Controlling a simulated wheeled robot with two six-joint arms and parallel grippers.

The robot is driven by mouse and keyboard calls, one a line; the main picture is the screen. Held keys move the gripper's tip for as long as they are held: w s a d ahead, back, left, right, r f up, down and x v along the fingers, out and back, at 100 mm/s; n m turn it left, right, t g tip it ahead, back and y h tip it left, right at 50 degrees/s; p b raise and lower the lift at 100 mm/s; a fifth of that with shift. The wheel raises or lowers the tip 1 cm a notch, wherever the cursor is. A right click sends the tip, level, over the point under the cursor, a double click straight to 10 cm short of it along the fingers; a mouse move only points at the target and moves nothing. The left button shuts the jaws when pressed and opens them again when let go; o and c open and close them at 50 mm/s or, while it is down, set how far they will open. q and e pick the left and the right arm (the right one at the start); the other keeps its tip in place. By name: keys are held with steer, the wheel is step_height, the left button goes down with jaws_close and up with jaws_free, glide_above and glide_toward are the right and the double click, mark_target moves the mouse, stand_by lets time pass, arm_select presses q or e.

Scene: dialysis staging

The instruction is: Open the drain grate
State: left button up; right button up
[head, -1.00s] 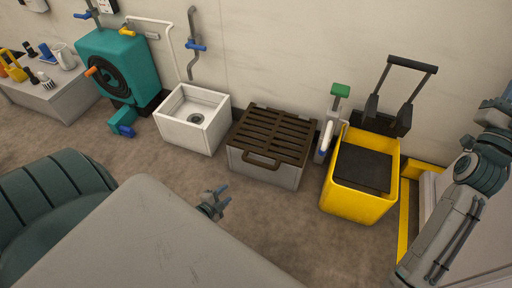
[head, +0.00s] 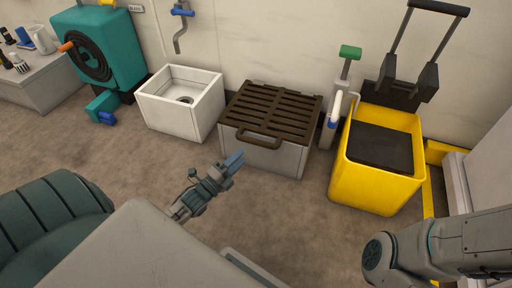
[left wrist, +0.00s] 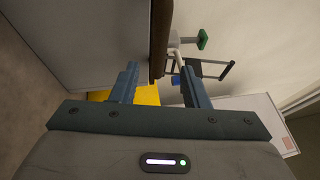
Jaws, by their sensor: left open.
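The drain grate (head: 272,110) is a dark brown slatted lid lying flat and closed on a light grey box (head: 268,157). Its loop handle (head: 258,143) sticks out at the front edge. My left gripper (head: 236,160) is open and empty, in front of the box, a little below and left of the handle and apart from it. In the left wrist view, the open fingers (left wrist: 160,86) point along the box's side (left wrist: 85,40), with the grate's brown edge (left wrist: 158,40) beyond them. The handle is not clear there. My right gripper is not in view.
A white basin (head: 207,98) stands left of the box, with a teal hose-reel unit (head: 118,45) beyond it. A green-topped stand (head: 350,52) and a yellow bin (head: 358,185) stand to the right. The floor in front of the box is clear.

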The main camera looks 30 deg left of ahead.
mark_target(256, 142)
arm_select(q)
steer(key=shift+b+x, duration=2.2)
steer(key=shift+x, duration=2.3)
steer(key=shift+c, duration=0.2)
jaws_close()
